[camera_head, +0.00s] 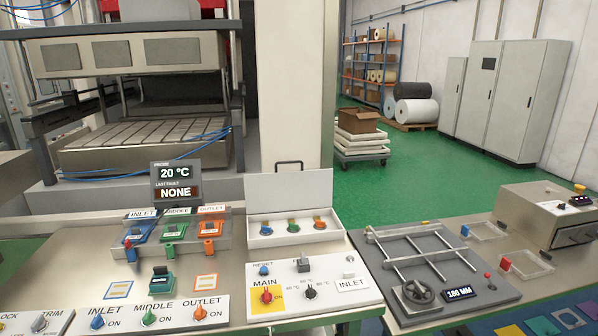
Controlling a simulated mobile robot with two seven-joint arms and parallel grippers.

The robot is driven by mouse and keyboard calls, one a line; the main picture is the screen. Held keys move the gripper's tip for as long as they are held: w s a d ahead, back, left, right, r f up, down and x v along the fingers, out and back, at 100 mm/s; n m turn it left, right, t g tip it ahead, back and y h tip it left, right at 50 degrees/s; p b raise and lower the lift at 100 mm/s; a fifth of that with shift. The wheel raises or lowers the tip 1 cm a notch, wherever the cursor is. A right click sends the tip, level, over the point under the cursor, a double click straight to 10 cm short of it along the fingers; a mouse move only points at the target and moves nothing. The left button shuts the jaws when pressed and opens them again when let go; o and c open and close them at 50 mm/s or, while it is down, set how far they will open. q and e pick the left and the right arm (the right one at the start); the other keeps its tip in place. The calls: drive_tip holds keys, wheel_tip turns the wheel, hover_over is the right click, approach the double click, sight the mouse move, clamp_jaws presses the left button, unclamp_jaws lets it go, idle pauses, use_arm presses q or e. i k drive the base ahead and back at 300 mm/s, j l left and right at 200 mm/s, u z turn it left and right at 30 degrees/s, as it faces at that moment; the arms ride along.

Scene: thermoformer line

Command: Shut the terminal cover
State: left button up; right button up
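The terminal cover (290,192) is a light grey hinged panel with a dark handle on its top edge. It stands raised at the back of the terminal box (254,241). The box is open, and blue, green and orange terminals (292,225) show inside it. Neither of my grippers is in view, and nothing touches the cover.
Left of the box stand the INLET, MIDDLE and OUTLET connectors (176,228) and a display (175,183) reading 20 °C. A switch panel (327,297) lies in front. A frame with a handwheel (416,291) is at right.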

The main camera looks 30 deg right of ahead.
sight(275, 192)
drive_tip(key=z, duration=1.05)
